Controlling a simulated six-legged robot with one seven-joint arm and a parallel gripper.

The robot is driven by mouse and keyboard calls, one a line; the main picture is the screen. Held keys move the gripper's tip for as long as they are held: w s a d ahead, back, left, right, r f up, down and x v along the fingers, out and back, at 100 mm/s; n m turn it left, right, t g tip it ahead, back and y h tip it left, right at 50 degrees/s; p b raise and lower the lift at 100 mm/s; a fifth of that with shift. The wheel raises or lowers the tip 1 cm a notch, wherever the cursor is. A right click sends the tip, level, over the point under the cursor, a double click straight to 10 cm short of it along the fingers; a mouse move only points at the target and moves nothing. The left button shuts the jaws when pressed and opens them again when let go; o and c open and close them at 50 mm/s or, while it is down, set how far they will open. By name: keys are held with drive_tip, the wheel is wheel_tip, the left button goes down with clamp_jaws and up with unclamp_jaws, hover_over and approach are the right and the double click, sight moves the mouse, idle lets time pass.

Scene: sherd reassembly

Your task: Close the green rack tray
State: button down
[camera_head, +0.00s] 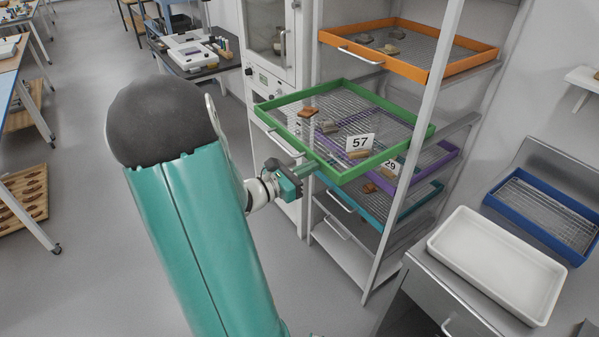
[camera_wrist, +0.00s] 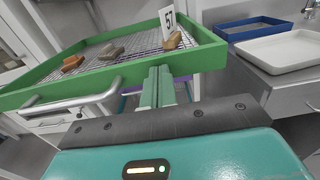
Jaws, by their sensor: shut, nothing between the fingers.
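The green rack tray (camera_head: 388,102) sticks out of the shelving rack, well forward of the orange tray above it. It has a wire mesh floor and holds several sherds and a card marked 57 (camera_head: 359,143). In the wrist view, its front wall (camera_wrist: 95,83) spans the upper left, with a metal bar handle (camera_wrist: 62,106) on its face. My gripper (camera_head: 316,165) is shut and empty, at the tray's front wall. In the wrist view, the shut fingers (camera_wrist: 159,72) overlap the wall to the right of the handle. I cannot tell whether they touch it.
An orange tray (camera_head: 460,64) sits above, and a purple tray (camera_head: 436,163) and a teal tray (camera_head: 418,200) below. The rack's front post (camera_head: 418,130) stands beside the green tray. A white tray (camera_head: 497,262) and a blue tray (camera_head: 541,232) lie on the right counter.

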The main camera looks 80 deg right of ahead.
sight(380, 137)
idle(0.3)
drive_tip(key=x, duration=2.6)
drive_tip(key=shift+s+d, duration=0.2)
drive_tip(key=shift+s, duration=0.1)
drive_tip(key=shift+s+d+r, duration=0.1)
drive_tip(key=shift+r, duration=0.05)
drive_tip(key=shift+s+r, duration=0.1)
drive_tip(key=shift+s, duration=0.05)
